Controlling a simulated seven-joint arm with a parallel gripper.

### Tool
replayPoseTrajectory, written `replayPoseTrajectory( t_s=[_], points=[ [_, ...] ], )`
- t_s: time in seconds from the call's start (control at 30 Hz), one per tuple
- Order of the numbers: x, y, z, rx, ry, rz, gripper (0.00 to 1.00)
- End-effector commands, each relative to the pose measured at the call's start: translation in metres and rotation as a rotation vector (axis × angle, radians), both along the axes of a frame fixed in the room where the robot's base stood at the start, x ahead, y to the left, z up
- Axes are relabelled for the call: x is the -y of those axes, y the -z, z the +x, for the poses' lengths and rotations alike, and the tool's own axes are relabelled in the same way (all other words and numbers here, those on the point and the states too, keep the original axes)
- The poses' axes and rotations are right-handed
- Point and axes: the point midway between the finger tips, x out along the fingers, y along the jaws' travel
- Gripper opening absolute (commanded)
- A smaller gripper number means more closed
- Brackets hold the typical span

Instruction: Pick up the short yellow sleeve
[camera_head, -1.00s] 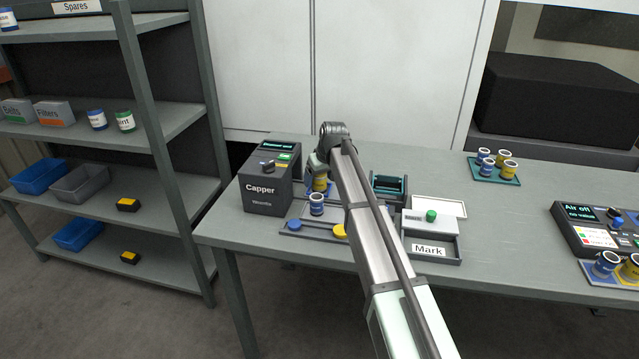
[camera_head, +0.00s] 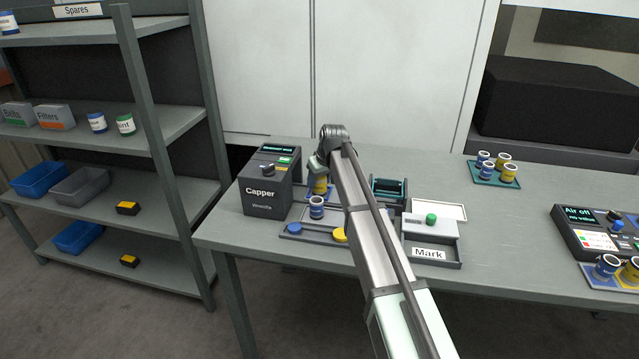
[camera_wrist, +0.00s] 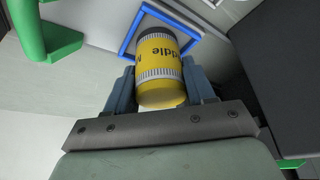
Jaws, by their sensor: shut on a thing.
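The yellow sleeve (camera_wrist: 162,72) is between the two fingers of my gripper (camera_wrist: 160,85) in the wrist view. It has a black-lettered label, only partly readable, and ribbed grey bands. My gripper is shut on its sides. The sleeve's far end overlaps a blue square outline (camera_wrist: 127,45); I cannot tell whether it touches the surface there. In the head view the yellow sleeve (camera_head: 320,186) shows beside the capper, partly hidden by my arm, and my fingertips are hard to make out.
The capper (camera_head: 266,190) stands close on the left. A blue sleeve (camera_head: 317,208) is just in front. A tray with blue and yellow caps (camera_head: 318,235) and a Mark box (camera_head: 430,253) lie nearer. A teal tray (camera_head: 484,178) holds several sleeves at right. The table's middle right is clear.

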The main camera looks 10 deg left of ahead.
Motion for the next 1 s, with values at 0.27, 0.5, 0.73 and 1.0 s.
replayPoseTrajectory(
  t_s=[0.27,0.5,0.73,1.0],
  points=[
    [-0.001,-0.039,0.001,0.003,0.0,0.001,0.12],
    [0.0,-0.078,0.001,0.002,-0.001,0.0,0.12],
    [0.008,-0.097,0.004,0.001,0.01,0.0,0.12],
    [0.07,-0.097,0.028,-0.002,0.083,-0.001,0.12]
  ],
)
